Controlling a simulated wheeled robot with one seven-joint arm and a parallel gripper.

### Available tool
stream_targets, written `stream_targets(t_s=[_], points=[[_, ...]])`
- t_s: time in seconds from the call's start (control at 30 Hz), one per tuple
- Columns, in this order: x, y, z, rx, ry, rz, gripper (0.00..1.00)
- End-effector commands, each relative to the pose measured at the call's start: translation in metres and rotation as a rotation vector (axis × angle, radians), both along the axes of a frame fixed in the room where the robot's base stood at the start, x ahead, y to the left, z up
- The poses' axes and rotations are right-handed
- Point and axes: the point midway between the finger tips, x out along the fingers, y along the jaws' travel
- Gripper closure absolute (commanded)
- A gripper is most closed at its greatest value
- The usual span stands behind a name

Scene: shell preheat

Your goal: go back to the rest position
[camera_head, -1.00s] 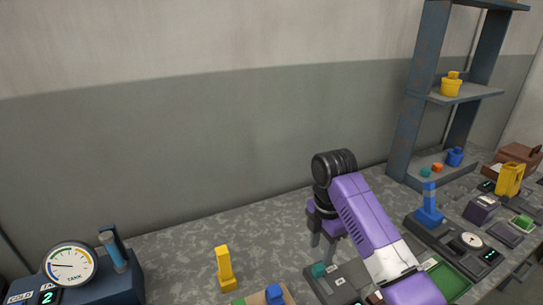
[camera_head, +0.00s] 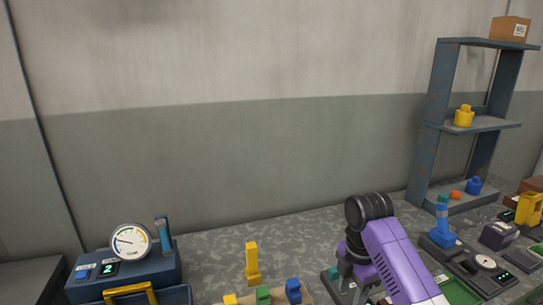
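My arm (camera_head: 393,262), purple with a black ringed wrist joint (camera_head: 369,208), reaches in from the bottom right over the speckled grey bench (camera_head: 310,238). My gripper (camera_head: 348,268) hangs below the wrist, close to a dark station with a teal piece. It is partly hidden by the arm and cut small, so I cannot tell whether its fingers are open or shut. No held thing shows.
A blue tank unit with a gauge (camera_head: 131,241) stands at left. A yellow upright piece (camera_head: 252,262) and a board with blue (camera_head: 293,290) and green (camera_head: 263,296) blocks are near the bottom. A blue-grey shelf (camera_head: 431,130) stands at right. The bench's back middle is clear.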

Motion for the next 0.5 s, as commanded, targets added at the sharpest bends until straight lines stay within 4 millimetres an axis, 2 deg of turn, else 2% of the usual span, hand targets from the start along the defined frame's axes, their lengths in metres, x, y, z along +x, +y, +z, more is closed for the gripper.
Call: stream_targets(t_s=[0.27,0.5], points=[[0.026,0.006,0.003,0.028,-0.108,-0.139,0.56],[0.070,0.017,0.030,0.103,-0.317,-0.286,0.56]])
